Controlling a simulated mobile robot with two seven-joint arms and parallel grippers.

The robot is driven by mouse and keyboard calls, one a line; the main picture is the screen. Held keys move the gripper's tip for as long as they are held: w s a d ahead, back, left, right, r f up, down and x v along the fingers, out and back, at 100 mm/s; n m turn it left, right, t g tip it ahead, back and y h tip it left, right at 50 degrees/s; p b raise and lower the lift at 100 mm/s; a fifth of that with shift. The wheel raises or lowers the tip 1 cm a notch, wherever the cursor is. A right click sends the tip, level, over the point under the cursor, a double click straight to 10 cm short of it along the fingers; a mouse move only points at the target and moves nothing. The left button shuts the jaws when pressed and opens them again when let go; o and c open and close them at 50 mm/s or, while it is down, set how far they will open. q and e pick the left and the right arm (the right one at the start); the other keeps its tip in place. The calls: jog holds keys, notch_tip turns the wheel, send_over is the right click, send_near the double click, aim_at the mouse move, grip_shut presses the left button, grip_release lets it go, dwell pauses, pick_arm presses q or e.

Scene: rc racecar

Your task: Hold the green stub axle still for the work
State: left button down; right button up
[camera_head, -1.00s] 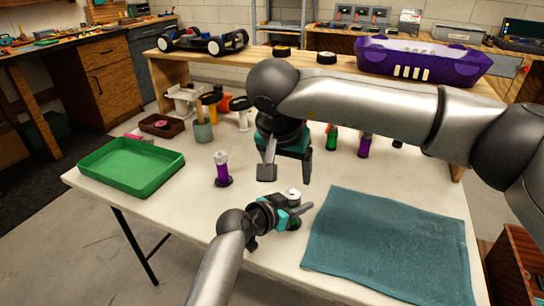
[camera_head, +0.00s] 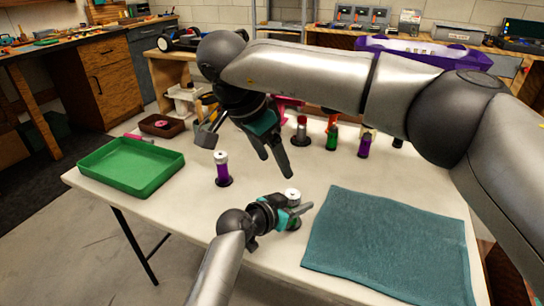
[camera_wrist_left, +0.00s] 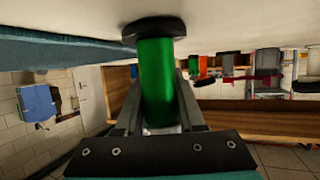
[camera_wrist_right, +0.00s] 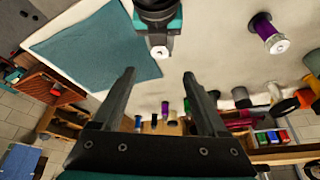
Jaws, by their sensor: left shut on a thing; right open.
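The green stub axle (camera_wrist_left: 156,85) stands between the fingers of my left gripper (camera_head: 297,212), its dark flange against the white tabletop. In the head view only its pale top (camera_head: 291,195) shows clearly; the fingers and hand hide much of the rest. My left gripper is shut on it, and its fingers (camera_wrist_left: 160,115) lie along both sides in the left wrist view. My right gripper (camera_head: 245,152) is open and empty, above the table behind the left one. The right wrist view shows its spread fingers (camera_wrist_right: 159,75) and the axle's pale top (camera_wrist_right: 159,51) beyond them.
A purple stub axle (camera_head: 222,170) stands left of my left gripper. A green tray (camera_head: 128,168) lies at the table's left, a teal towel (camera_head: 390,245) at the right. Several coloured parts, including another green one (camera_head: 332,139), stand at the back. The front left table is clear.

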jog(key=shift+s+a+f, duration=0.1)
jog(key=shift+a+f, duration=0.05)
jog(key=shift+c, duration=1.2)
jog(key=s+a+y, duration=0.1)
jog(key=s+a+f+m+g+y, duration=0.1)
jog(key=y, duration=0.1)
jog(key=s+a+f+m+g+y, duration=0.1)
jog(key=a, duration=0.1)
jog(key=shift+s+f, duration=0.1)
jog(key=shift+f, duration=0.05)
jog(key=shift+c, duration=0.2)
jog(key=m+t+y, duration=0.5)
jog(key=m+y, duration=0.6)
jog(key=m, duration=0.1)
send_near(299, 196)
jog(key=x, duration=0.8)
jog(key=shift+a+f, duration=0.1)
jog(key=shift+a, duration=0.15)
grip_shut()
